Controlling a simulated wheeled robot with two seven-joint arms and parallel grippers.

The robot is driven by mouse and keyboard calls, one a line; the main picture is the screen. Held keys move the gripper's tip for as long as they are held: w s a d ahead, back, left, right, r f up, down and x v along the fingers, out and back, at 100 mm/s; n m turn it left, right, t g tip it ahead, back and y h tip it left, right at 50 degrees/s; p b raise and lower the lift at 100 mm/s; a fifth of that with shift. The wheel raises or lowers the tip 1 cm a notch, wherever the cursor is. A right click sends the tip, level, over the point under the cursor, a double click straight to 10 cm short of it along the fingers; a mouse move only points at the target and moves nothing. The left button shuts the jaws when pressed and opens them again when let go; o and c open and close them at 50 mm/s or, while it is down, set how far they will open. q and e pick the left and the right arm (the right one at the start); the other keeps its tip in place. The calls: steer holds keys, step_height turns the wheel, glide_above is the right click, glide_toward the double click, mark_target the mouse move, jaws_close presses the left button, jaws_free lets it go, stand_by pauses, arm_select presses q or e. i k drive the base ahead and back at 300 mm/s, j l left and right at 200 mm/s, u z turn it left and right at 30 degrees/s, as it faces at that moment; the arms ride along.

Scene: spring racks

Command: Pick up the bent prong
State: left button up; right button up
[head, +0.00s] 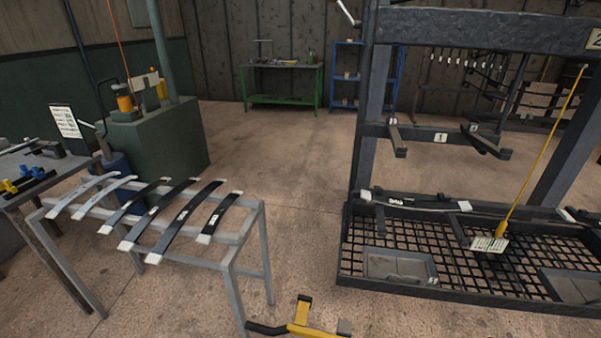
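The black rack on the right has a crossbar marked 1 with two dark prongs on it. The left prong (397,141) points nearly straight toward me. The right prong (486,142) slants out to the right, at a different angle from the left one. I cannot tell for sure whether it is the bent one. More dark prongs show lower down, one at the left (380,220) and one near the middle (460,232). Neither of my grippers shows in the head view.
A grey stand (255,232) at the left holds several curved leaf springs. A black mesh tray (430,281) forms the rack's base. A yellow and black object (303,318) is cut off at the bottom edge. Floor between stand and rack is clear.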

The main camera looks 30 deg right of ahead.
mark_target(472, 126)
steer(key=z, duration=2.2)
steer(key=u, duration=2.85)
steer(key=z, duration=2.85)
steer(key=i+l, duration=0.15)
steer(key=l, duration=0.15)
steer(key=i+l, duration=0.15)
steer(key=l, duration=0.2)
steer(key=i+l, duration=0.15)
steer(key=l, duration=0.15)
steer(key=i+l, duration=0.15)
steer(key=l, duration=0.15)
